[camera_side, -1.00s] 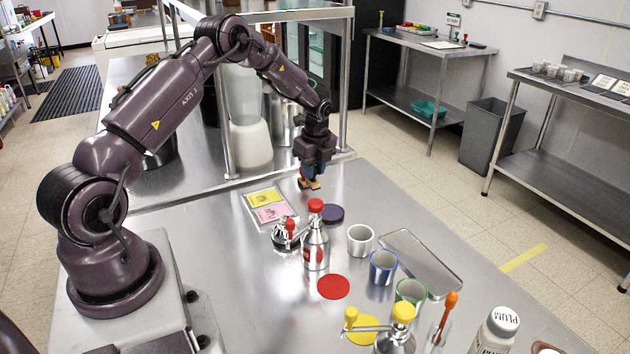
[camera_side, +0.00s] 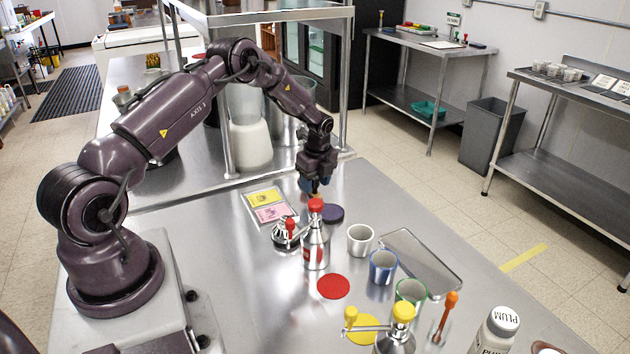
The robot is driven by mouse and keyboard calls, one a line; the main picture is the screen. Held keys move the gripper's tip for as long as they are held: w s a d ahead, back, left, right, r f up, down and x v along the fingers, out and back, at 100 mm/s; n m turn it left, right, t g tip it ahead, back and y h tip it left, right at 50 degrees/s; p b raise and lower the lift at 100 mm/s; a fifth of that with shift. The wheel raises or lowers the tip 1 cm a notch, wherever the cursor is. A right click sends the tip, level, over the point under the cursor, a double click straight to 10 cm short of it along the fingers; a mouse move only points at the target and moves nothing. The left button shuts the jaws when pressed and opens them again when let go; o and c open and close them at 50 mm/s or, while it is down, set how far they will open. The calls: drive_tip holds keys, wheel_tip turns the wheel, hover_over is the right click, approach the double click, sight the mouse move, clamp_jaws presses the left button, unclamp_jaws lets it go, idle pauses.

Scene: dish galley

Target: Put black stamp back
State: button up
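My gripper (camera_side: 315,188) points down just behind the red-capped bottle (camera_side: 316,250), above the tabletop near a dark purple disc (camera_side: 334,214). The bottle's red cap overlaps the gripper's lower end, so I cannot tell whether the fingers are open or hold anything. I cannot pick out a black stamp for certain.
A tray with yellow and pink cards (camera_side: 268,206) lies left of my gripper. White (camera_side: 360,240), blue-rimmed (camera_side: 383,267) and green-rimmed (camera_side: 411,292) cups stand to the right, beside a clear shallow tray (camera_side: 425,262). A yellow-capped dispenser (camera_side: 402,315) stands in front.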

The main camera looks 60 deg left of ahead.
sight(318, 196)
wheel_tip(318, 196, up, 12)
drive_tip(key=d, duration=0.2)
drive_tip(key=s+d+r+n+t, duration=0.1)
drive_tip(key=s+d+r+n, duration=0.2)
drive_tip(key=d+r, duration=0.5)
drive_tip(key=s+d+r+n+t, duration=0.1)
drive_tip(key=s+d+r+n, duration=0.25)
drive_tip(key=d+r, duration=0.45)
drive_tip(key=s+d+r+n+t, duration=0.2)
drive_tip(key=s+d+n, duration=0.2)
drive_tip(key=s, duration=0.5)
drive_tip(key=s+d+r+n+t+h, duration=0.1)
drive_tip(key=s+d+r+n, duration=0.1)
drive_tip(key=s+d+n, duration=0.3)
drive_tip(key=s+d, duration=0.1)
drive_tip(key=s, duration=0.3)
drive_tip(key=shift+s+t, duration=0.2)
drive_tip(key=shift+t, duration=0.2)
drive_tip(key=shift+r+n, duration=0.1)
drive_tip(key=shift+n, duration=0.15)
